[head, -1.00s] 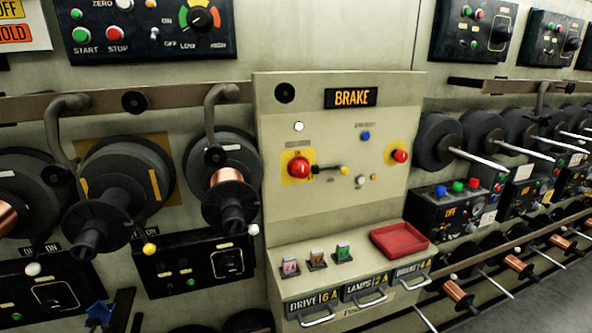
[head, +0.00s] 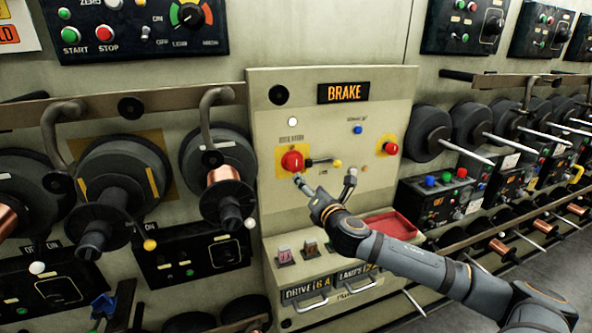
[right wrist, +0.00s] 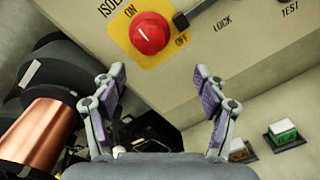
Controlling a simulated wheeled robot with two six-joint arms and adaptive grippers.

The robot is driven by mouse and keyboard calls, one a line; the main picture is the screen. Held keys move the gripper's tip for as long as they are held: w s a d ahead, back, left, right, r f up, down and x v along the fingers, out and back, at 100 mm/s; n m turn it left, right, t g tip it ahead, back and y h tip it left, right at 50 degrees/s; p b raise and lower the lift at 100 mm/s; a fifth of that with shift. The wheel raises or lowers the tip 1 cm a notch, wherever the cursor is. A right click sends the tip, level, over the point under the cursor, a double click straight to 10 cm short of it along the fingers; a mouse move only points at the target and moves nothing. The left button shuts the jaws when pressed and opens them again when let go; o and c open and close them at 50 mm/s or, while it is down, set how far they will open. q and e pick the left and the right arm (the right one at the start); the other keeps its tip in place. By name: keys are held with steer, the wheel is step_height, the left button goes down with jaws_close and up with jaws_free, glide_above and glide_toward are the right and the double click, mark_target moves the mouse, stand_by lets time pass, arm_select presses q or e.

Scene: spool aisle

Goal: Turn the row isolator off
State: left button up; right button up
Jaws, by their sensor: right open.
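The row isolator is a red rotary knob (head: 292,161) on a yellow plate, on the cream BRAKE panel. In the right wrist view the knob (right wrist: 149,33) shows near the top, with ON above it and OFF at its lower right. A short pale mark on the knob appears to lean toward ON. My right gripper (head: 325,181) is in front of the panel, below and right of the knob. In the right wrist view its two fingers (right wrist: 160,88) are wide apart with nothing between them, and the knob lies beyond them. My left gripper is not in view.
A dark lever with a yellow tip (head: 337,163) sits just right of the knob. A second red button (head: 390,148) is further right. A red tray (head: 400,222) and small switches (head: 284,254) lie on the ledge below. Copper spools (head: 222,180) project on the left.

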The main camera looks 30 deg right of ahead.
mark_target(297, 166)
steer(key=shift+n+t+y, duration=0.3)
steer(key=shift+n, duration=0.3)
steer(key=p+x, duration=0.1)
steer(key=x, duration=0.2)
steer(key=r+p+x, duration=0.1)
steer(key=x, duration=0.3)
steer(key=p+x, duration=0.1)
steer(key=x, duration=0.2)
steer(key=shift+w+r, duration=0.35)
steer(key=c, duration=1.2)
